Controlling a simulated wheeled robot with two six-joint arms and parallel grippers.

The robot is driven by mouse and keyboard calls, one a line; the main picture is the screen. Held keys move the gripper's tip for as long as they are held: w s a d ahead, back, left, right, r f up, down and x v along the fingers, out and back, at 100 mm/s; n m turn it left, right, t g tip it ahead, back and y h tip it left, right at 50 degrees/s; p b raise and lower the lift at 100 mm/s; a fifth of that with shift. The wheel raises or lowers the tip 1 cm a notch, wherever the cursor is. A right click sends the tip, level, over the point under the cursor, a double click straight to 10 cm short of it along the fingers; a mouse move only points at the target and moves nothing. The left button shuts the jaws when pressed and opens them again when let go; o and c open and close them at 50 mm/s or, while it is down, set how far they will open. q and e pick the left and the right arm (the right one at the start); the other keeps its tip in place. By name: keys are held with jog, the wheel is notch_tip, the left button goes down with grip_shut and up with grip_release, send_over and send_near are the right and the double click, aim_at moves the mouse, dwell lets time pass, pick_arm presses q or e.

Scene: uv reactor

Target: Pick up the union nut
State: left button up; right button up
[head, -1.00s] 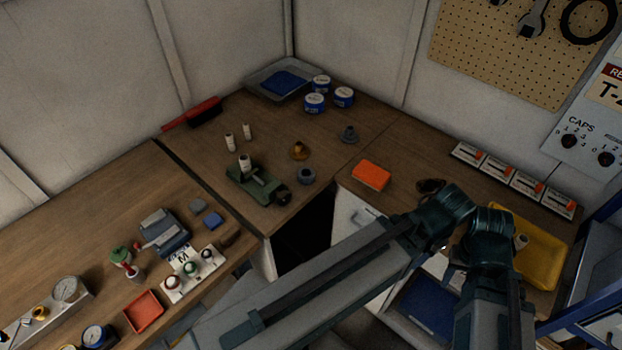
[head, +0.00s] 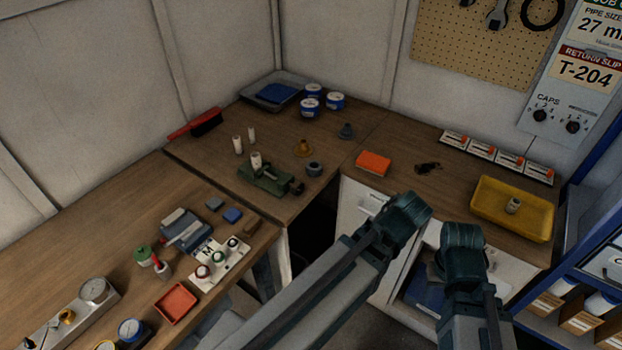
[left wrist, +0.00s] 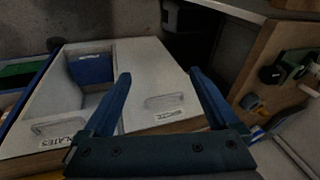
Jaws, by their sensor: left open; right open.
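I cannot tell for sure which part is the union nut. A dark grey ring-shaped part (head: 314,169) stands on the corner bench, right of the green vise (head: 265,180). A small pale cylinder (head: 513,205) stands in the yellow tray (head: 485,207). My right arm's dark end (head: 462,240) is below and left of that tray; its fingers do not show clearly. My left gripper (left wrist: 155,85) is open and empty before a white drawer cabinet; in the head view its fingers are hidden.
An orange block (head: 373,163) and a dark small object (head: 428,167) lie on the right bench. Several white-and-orange boxes line the wall behind. Blue-and-white tins (head: 310,107) stand at the back. A blue-framed shelf (head: 570,265) is at the right. The bench around the grey ring is fairly clear.

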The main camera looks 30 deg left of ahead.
pick_arm(q)
jog(key=w+a+f+n+t+y+b, duration=0.3)
jog(key=w+a+n+b, duration=0.2)
jog(key=w+a, duration=0.4)
jog(key=n+t+y+b, duration=0.4)
jog(key=n+b, duration=0.1)
send_near(312, 164)
jog(key=b+x, duration=0.2)
jog(key=b, duration=0.1)
jog(key=shift+w+f, duration=0.3)
jog(key=shift+w, duration=0.05)
jog(key=shift+w+a+g, duration=0.1)
jog(key=shift+a+g, duration=0.1)
jog(key=shift+g, duration=0.1)
pick_arm(e)
notch_tip(312, 164, down, 16)
pick_arm(q)
jog(key=shift+w+a, duration=0.1)
jog(key=b+x, duration=0.2)
jog(key=x, duration=0.3)
jog(key=shift+a, duration=0.1)
jog(key=shift+r, duration=0.1)
jog(key=shift+c, duration=0.4)
jog(key=c, duration=1.3)
jog(key=shift+c, duration=0.2)
pick_arm(e)
jog(key=shift+f, duration=0.75)
